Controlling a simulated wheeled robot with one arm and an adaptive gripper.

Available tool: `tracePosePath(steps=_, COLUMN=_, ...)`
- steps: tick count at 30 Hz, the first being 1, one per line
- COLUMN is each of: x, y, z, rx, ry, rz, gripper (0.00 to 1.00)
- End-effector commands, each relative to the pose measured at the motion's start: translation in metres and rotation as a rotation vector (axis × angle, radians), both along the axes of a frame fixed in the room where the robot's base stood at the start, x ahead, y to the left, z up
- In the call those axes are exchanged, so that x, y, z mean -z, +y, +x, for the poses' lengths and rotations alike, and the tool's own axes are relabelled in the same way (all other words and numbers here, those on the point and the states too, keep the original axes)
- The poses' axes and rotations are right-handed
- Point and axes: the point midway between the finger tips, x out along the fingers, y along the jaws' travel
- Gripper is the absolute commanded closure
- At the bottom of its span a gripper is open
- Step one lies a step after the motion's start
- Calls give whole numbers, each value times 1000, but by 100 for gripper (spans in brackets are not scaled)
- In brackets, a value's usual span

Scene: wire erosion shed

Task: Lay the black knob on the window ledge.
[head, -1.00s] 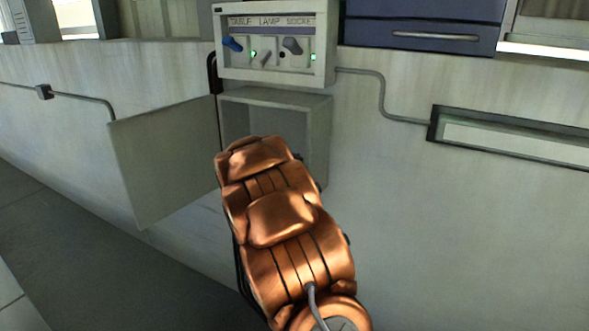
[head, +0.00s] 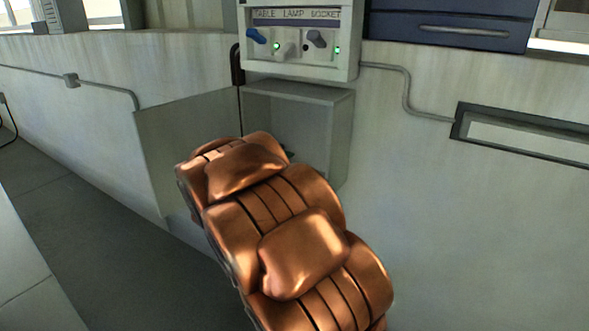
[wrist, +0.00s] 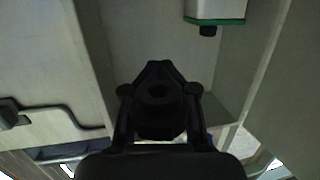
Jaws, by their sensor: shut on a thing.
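In the wrist view, my gripper (wrist: 158,112) is shut on a dark piece that looks like the black knob (wrist: 158,92), held between its two fingers. The piece is very dark, so its exact outline is hard to tell. In the head view, my copper arm hides the gripper and the knob. Windows show at the top left and top right of the head view. A pale strip (head: 560,46) under the right one may be the window ledge, but I cannot tell for sure.
A panel (head: 300,42) with a blue knob and grey knobs is on the wall. Below it is an open cabinet (head: 318,95) with its door (head: 170,140) swung left. A blue drawer (head: 450,30) and a framed slot (head: 455,128) are at right. The wrist view shows a green-rimmed white box (wrist: 215,12).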

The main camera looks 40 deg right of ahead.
Motion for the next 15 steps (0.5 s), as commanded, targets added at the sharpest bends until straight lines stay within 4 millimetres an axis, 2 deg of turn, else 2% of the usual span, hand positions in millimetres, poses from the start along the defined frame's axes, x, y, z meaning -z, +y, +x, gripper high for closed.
tracePosePath(steps=6, x=-2, y=20, z=-5, rx=-1, ry=-4, rz=-1, gripper=100)
tracePosePath(steps=15, x=-1, y=28, z=-8, rx=1, ry=-3, rz=0, gripper=100)
